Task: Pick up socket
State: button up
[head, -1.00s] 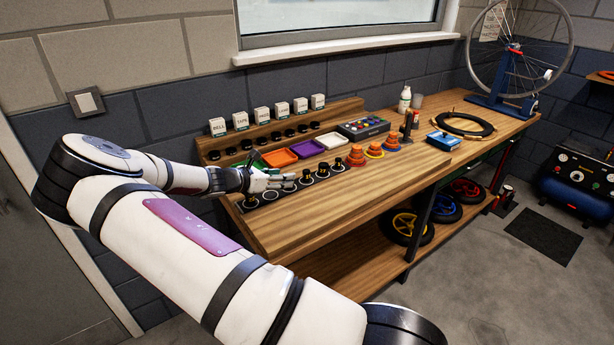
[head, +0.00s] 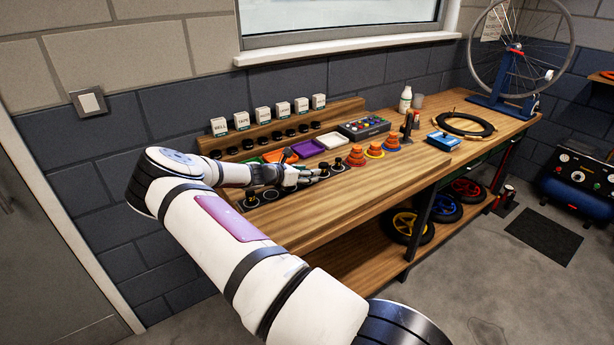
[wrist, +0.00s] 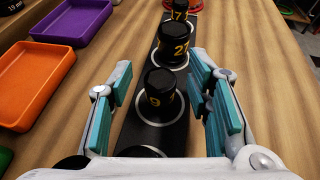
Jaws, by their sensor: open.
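Black sockets with yellow numbers stand upright in a row on a black strip with white rings. In the wrist view the nearest clear socket (wrist: 160,92) shows a 9 and stands between my open fingers, apart from both. Behind it are a socket marked 21 (wrist: 174,46) and another marked 17 (wrist: 180,12). My gripper (head: 308,178) is low over the row in the head view and hides some sockets; its teal pads (wrist: 160,110) are spread and empty. One socket (head: 338,166) shows just right of the gripper, and another (head: 251,200) stands at the left end.
Orange (wrist: 36,82) and purple (wrist: 72,20) trays lie left of the strip. Small labelled boxes (head: 263,115) line the back shelf. The bench front (head: 330,215) is clear.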

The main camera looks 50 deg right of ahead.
jog(key=shift+d, duration=0.1)
jog(key=shift+c, duration=0.2)
grip_shut()
